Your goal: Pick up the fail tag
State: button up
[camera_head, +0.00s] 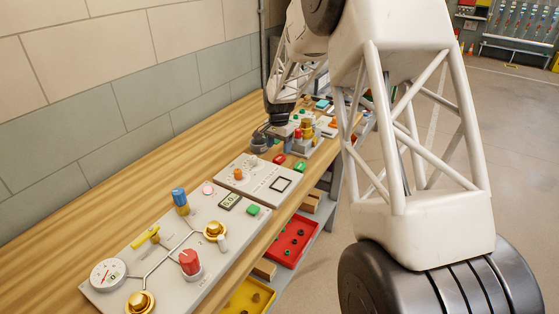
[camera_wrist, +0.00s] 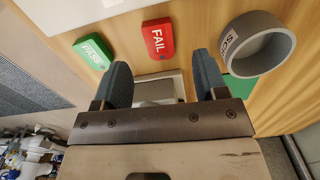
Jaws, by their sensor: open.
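The fail tag (camera_wrist: 158,38) is a small red block marked FAIL in white, lying flat on the wooden bench in the wrist view. It also shows as a small red block (camera_head: 280,159) in the head view. A green pass tag (camera_wrist: 92,50) lies to its left in the wrist view, and in the head view (camera_head: 300,166) nearer the bench edge. My gripper (camera_wrist: 160,66) is open and empty. In the wrist view the fail tag appears beyond the fingertips, in line with the gap between them, and apart from both fingers.
A round grey cup (camera_wrist: 258,42) with a partly hidden label stands right of the fail tag in the wrist view, close to the right finger. A grey panel with a black square (camera_head: 258,178) lies close by on the bench (camera_head: 60,238). Red (camera_head: 292,240) and yellow bins sit below.

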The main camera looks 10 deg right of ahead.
aim_at(280, 158)
jog(key=shift+d+f, duration=0.2)
jog(key=shift+f, duration=2.35)
jog(key=shift+c, duration=0.5)
jog(key=c, duration=0.9)
jog(key=shift+r, duration=0.1)
jog(key=shift+w+r, duration=0.1)
jog(key=shift+r, duration=0.75)
jog(key=shift+s+r, duration=0.25)
jog(key=shift+r, duration=0.65)
jog(key=s, duration=0.5)
jog(key=s+r, duration=0.1)
jog(key=s, duration=0.4)
jog(key=s+a, duration=0.1)
jog(key=s, duration=0.4)
jog(key=shift+s+r, duration=0.15)
jog(key=shift+s, duration=0.15)
